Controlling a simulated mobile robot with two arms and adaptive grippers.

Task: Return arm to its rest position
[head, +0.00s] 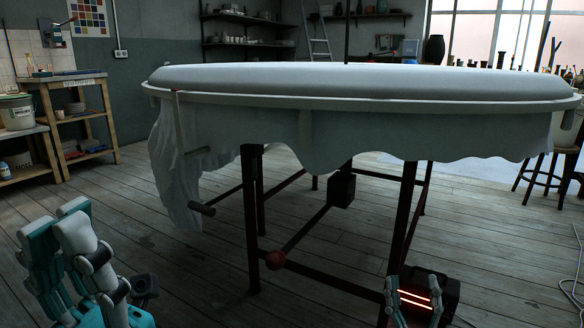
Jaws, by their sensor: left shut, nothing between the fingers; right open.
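My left gripper (62,228) is at the lower left of the head view, with its white and teal fingers pointing up. Its fingers are together and nothing shows between them. My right gripper (415,291) is low at the right of centre, in front of a dark heater (450,292) with glowing orange bars. Its two fingers stand apart with a gap between them, and it is empty. Both grippers are cut off by the bottom edge and lie lower in the picture than the tabletop. I cannot tell how close the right gripper is to the heater.
A large round table (360,105) draped in pale cloth fills the middle, on dark metal legs (250,220) with crossbars. A wooden shelf unit (78,125) stands at the left, a stool (545,175) at the right. A cable (572,285) lies at the lower right. Plank floor is bare at left.

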